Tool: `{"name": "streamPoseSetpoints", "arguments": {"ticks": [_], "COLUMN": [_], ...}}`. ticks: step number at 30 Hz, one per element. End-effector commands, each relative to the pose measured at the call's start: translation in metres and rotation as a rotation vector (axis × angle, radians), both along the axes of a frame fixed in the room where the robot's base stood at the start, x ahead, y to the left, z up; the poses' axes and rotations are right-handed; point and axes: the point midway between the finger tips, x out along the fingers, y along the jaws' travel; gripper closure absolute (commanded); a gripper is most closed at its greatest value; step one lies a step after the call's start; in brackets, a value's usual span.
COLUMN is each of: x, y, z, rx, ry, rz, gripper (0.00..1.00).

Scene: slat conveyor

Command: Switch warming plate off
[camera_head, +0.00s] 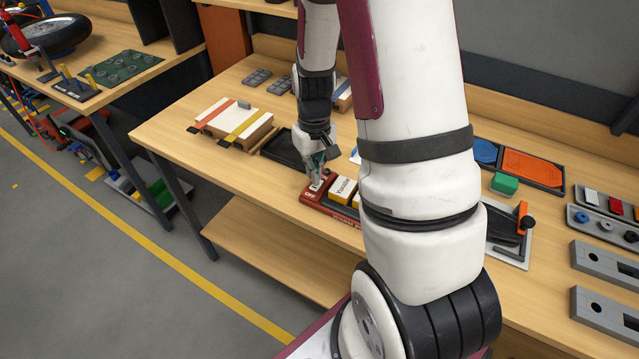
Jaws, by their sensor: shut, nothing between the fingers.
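A red unit (312,199), which looks like the warming plate, lies near the front edge of the wooden table. My gripper (317,180) points down at the unit's left end, fingers together and empty. Its tips are at or just above the surface; I cannot tell whether they touch. The fingers cover any switch there, so its position is hidden. My arm hides the unit's right part.
A black tray (284,147) lies just behind the gripper. Right of my arm are a green block (504,184), a blue and orange tray (532,169) and grey plates (604,312).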

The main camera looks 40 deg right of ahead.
Motion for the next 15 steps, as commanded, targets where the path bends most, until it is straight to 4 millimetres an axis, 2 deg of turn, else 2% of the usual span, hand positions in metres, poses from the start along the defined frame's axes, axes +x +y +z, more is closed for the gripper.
{"name": "streamPoseSetpoints", "arguments": {"ticks": [15], "x": [0.000], "y": [0.000], "z": [0.039], "rx": [0.000], "ry": [-0.002], "rz": [0.000], "gripper": [1.00]}}
